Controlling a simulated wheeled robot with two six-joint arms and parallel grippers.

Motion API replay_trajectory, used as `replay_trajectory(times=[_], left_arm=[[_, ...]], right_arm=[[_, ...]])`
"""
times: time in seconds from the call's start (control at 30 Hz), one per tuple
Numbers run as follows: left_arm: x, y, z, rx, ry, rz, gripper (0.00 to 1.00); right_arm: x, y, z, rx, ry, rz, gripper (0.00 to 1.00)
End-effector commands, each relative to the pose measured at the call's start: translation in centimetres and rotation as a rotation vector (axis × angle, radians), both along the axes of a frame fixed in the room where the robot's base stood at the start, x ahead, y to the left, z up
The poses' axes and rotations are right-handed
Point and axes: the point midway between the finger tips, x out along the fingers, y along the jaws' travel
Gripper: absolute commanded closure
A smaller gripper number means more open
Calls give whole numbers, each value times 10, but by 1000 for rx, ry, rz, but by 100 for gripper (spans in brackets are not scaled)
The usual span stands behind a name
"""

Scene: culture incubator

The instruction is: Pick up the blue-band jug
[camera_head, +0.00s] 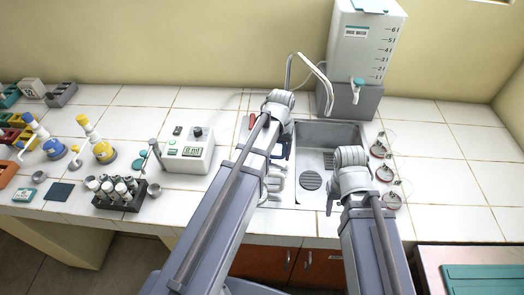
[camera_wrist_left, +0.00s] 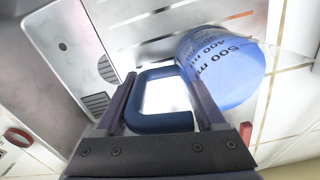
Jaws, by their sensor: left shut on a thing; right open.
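The blue-band jug (camera_wrist_left: 232,80) shows in the left wrist view as a clear vessel with a blue area, black 400 and 500 ml marks and a dark blue loop handle. My left gripper (camera_wrist_left: 160,100) is shut on that handle, one finger at each side of it. In the head view only a blue bit of the jug (camera_head: 287,150) shows beside my left forearm, at the sink's left edge; my arm hides the rest. My right gripper (camera_head: 334,203) is open and seems empty, by the sink's front right.
The steel sink (camera_head: 312,133) has a tall faucet (camera_head: 318,75). Pale handled vessels (camera_head: 275,183) stand close left of the sink. Several red-marked glass items (camera_head: 385,170) line its right side. A water tank (camera_head: 364,50) stands behind. A meter (camera_head: 186,148) and tube rack (camera_head: 120,194) are left.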

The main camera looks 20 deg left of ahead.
Motion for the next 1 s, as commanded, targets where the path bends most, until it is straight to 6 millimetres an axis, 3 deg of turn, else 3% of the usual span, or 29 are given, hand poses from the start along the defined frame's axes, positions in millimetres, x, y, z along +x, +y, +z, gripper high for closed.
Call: replay_trajectory(times=[0.17,1.0], left_arm=[[0,0,0,0,0,1,100],[0,0,4,1,0,1,100]], right_arm=[[0,0,0,0,0,0,50],[0,0,4,0,0,0,50]])
